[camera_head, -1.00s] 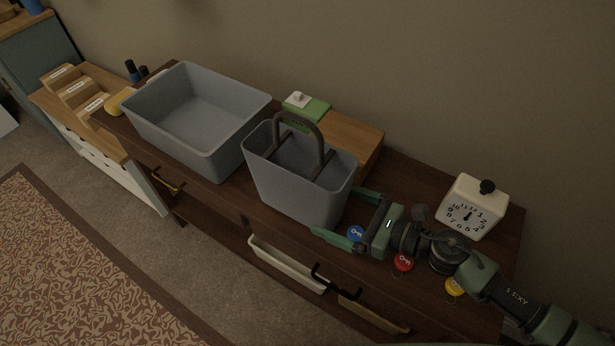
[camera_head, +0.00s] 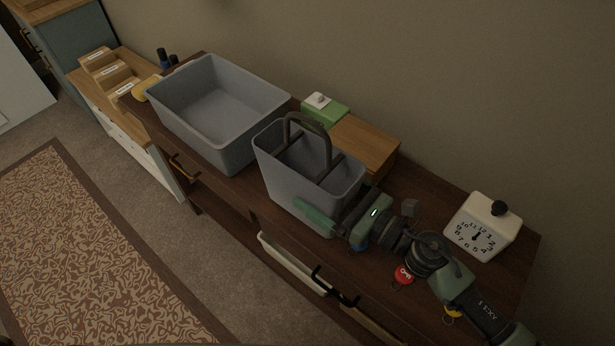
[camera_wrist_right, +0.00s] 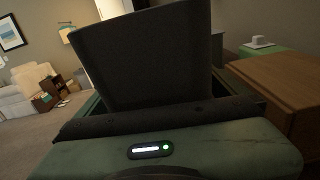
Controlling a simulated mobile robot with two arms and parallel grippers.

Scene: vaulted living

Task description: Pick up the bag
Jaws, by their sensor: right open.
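The bag (camera_head: 293,189) is a grey, open-topped tote with a dark arched handle. It stands upright on the dark wooden cabinet. My right gripper (camera_head: 338,204) is at the bag's right end, low on its side. One green finger lies along the bag's front face, and the other finger is mostly hidden behind the bag. The jaws are open around the bag's end; I cannot tell whether they touch it. In the right wrist view the bag's dark end wall (camera_wrist_right: 145,58) rises just ahead of the gripper. My left gripper is not in view.
A large grey bin (camera_head: 217,112) stands left of the bag. A wooden box (camera_head: 364,143) and a green box (camera_head: 326,112) are behind it. A white clock (camera_head: 482,226) is at the right. A red key tag (camera_head: 403,274) lies near the front edge. Drawer handles stick out below.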

